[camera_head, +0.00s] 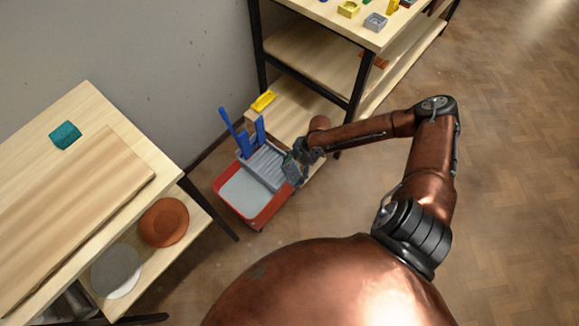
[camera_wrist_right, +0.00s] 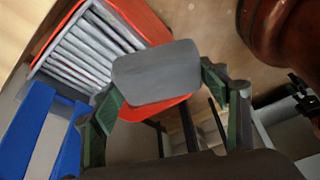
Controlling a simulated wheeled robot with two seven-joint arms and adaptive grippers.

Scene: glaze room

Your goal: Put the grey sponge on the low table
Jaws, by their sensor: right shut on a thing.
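My right gripper (camera_head: 298,163) reaches down over the red mop bucket in the head view. In the right wrist view it is shut on the grey sponge (camera_wrist_right: 157,72), a flat block with rounded corners, with one finger at each side. The sponge is held in the air, apart from the bucket behind it. In the head view the gripper mostly hides the sponge. A light wooden table (camera_head: 138,143), which looks like the low table, stands at the left. My left gripper is not in view.
A teal block (camera_head: 65,135) and a wooden board (camera_head: 85,205) lie on that table. An orange-brown round dish (camera_head: 164,222) sits on its lower shelf. The red bucket (camera_head: 258,219) with blue uprights stands beside it. A wooden rack (camera_head: 315,60) stands behind. Open floor lies right.

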